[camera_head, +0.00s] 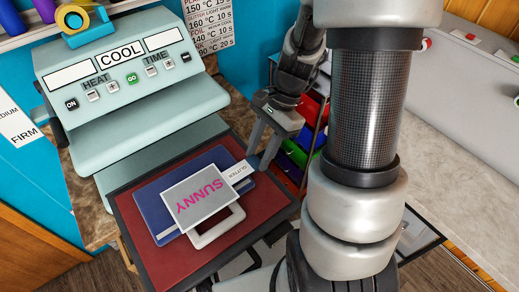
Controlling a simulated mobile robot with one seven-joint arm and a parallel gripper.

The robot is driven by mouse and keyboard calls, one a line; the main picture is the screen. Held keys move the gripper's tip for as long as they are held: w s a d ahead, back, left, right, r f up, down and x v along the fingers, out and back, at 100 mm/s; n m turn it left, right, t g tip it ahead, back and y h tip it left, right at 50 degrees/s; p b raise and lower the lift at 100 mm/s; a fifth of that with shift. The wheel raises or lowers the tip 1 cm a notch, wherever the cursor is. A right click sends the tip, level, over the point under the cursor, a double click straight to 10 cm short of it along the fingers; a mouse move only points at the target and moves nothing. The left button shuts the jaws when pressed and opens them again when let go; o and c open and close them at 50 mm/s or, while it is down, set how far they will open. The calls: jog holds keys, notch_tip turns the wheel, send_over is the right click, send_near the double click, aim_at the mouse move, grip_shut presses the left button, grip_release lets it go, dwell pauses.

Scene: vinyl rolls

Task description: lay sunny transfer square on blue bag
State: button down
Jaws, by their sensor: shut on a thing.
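The sunny transfer square (190,187) is pale grey with pink "SUNNY" lettering, upside down in this view. It is over the blue bag (151,207), covering its middle; I cannot tell whether it touches the bag or hovers just above it. A white tab (238,172) marked "GLITTER" sticks out from the square's upper right. My gripper (259,162) is shut on the end of this tab, at the right of the bag. The bag lies on a dark red pad (143,246). A pale loop handle (218,229) shows below the square.
The pale green heat press (115,75) stands behind the pad, its display reading "COOL". Coloured rolls in a rack (295,153) are behind my gripper. A pale worktop (460,110) runs along the right. My arm hides part of the middle.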

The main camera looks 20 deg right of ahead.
jog(key=shift+f, duration=0.75)
jog(key=shift+w+f, duration=0.1)
jog(key=shift+w+a, duration=0.2)
jog(key=shift+w, duration=0.3)
jog(key=shift+w+a, duration=0.25)
jog(key=shift+w, duration=0.4)
jog(key=shift+w+a, duration=0.2)
jog(key=shift+w, duration=0.45)
jog(key=c, duration=1.2)
grip_release()
jog(key=shift+o, duration=0.2)
